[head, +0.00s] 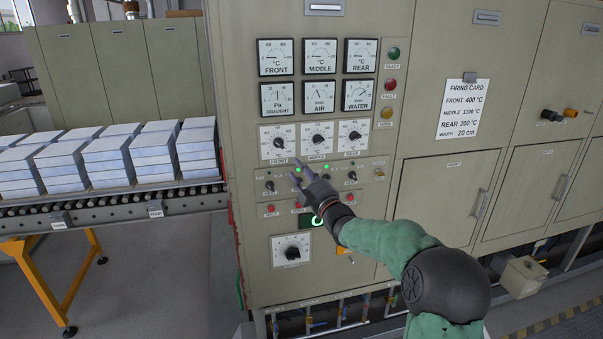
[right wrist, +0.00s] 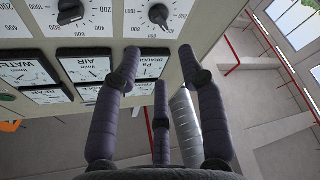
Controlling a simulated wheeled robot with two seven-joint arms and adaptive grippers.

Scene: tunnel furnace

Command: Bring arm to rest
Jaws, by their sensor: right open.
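My right gripper (head: 297,170) is in front of the beige control panel (head: 225,120), just below the FRONT dial (head: 278,144). Its green-sleeved arm comes in from the lower right. In the right wrist view the gripper (right wrist: 160,55) has its dark fingers spread apart with nothing between them. A dial knob (right wrist: 158,14) shows beyond the fingertips. I cannot tell whether a fingertip touches the panel. My left gripper is not in view.
A roller conveyor (head: 110,210) with stacked pale blocks (head: 108,160) stands on the left, on an orange stand (head: 40,285). Cabinet doors with a firing card (head: 462,108) are on the right. Floor shows at lower left.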

